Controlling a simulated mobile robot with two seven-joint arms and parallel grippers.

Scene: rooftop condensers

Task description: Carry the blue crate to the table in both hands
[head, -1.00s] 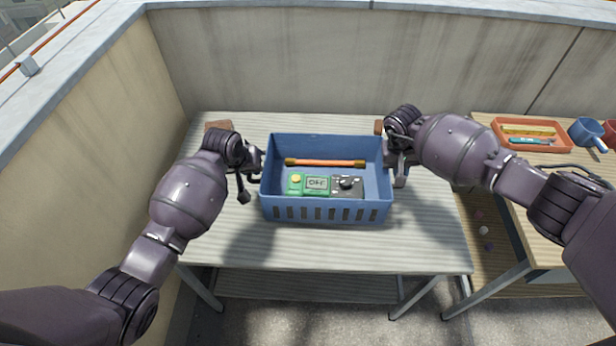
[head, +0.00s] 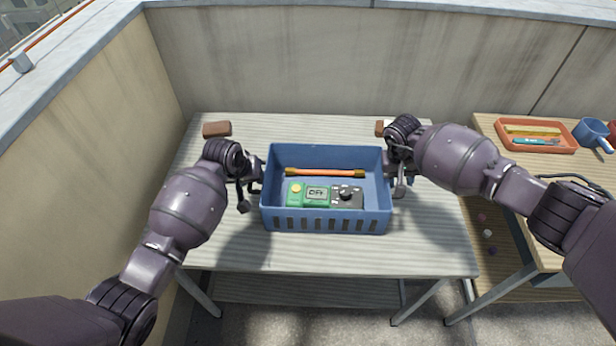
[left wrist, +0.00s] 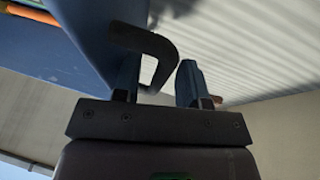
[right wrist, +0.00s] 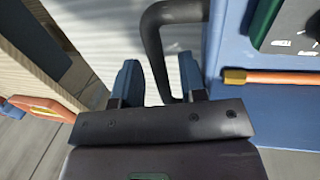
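The blue crate (head: 325,224) appears to rest level on the grey slatted table (head: 420,250). Inside it lie an orange rod with brass ends (head: 325,172), a green meter (head: 308,196) and a black device with a knob (head: 347,198). My left gripper (head: 250,186) is at the crate's left side, its fingers apart, with the dark left handle (left wrist: 168,50) between them in the left wrist view. My right gripper (head: 400,178) is at the right side. In the right wrist view its fingers stand apart with the right handle (right wrist: 152,45) between them.
Brown blocks (head: 217,129) sit at the table's back left and back right, the latter partly hidden. Concrete walls (head: 300,60) stand behind and left.

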